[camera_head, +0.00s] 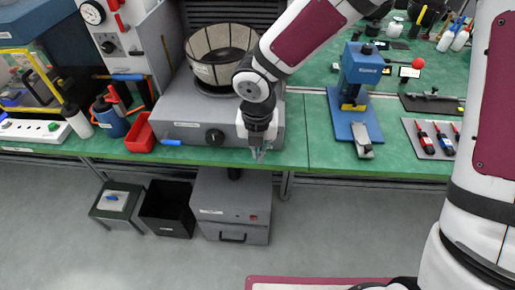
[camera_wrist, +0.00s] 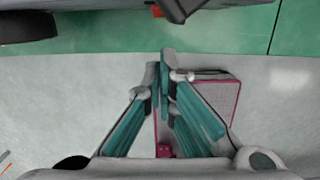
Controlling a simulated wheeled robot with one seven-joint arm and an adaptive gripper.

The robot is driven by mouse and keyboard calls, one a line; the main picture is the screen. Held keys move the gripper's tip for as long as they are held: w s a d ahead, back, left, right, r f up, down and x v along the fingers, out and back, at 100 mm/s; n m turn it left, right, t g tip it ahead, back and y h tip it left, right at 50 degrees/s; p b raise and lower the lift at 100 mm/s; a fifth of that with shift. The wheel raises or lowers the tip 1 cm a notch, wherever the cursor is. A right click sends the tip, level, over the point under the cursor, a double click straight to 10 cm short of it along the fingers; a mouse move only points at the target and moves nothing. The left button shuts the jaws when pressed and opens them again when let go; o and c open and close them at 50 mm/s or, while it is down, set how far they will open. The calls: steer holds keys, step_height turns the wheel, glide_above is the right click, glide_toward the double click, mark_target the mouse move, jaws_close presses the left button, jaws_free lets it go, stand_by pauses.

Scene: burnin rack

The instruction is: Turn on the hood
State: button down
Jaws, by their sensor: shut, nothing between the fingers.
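Nothing in view is clearly marked as a hood. A grey machine with a round bowl (camera_head: 205,72) stands on the green bench, with a black knob (camera_head: 214,136) on its front. Below the bench stands a grey cabinet (camera_head: 215,205) with a small red switch (camera_head: 253,218) and a dark handle; the switch's position is too small to read. My gripper (camera_head: 260,157) points down at the bench's front edge, just right of the knob and above the cabinet. In the wrist view its fingers (camera_wrist: 166,70) are together and hold nothing.
The green bench (camera_head: 292,150) has a seam right of my gripper. A blue press (camera_head: 362,75) and a tool tray (camera_head: 427,152) stand to the right. A red bin (camera_head: 140,137) stands left. A black bin (camera_head: 167,210) is beside the cabinet.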

steer(key=shift+w, duration=1)
steer(key=shift+f, duration=0.1)
steer(key=shift+w+f+p, duration=0.2)
steer(key=shift+w+p, duration=0.1)
steer(key=shift+r, duration=0.15)
steer(key=shift+r+p, duration=0.65)
steer(key=shift+p, duration=0.2)
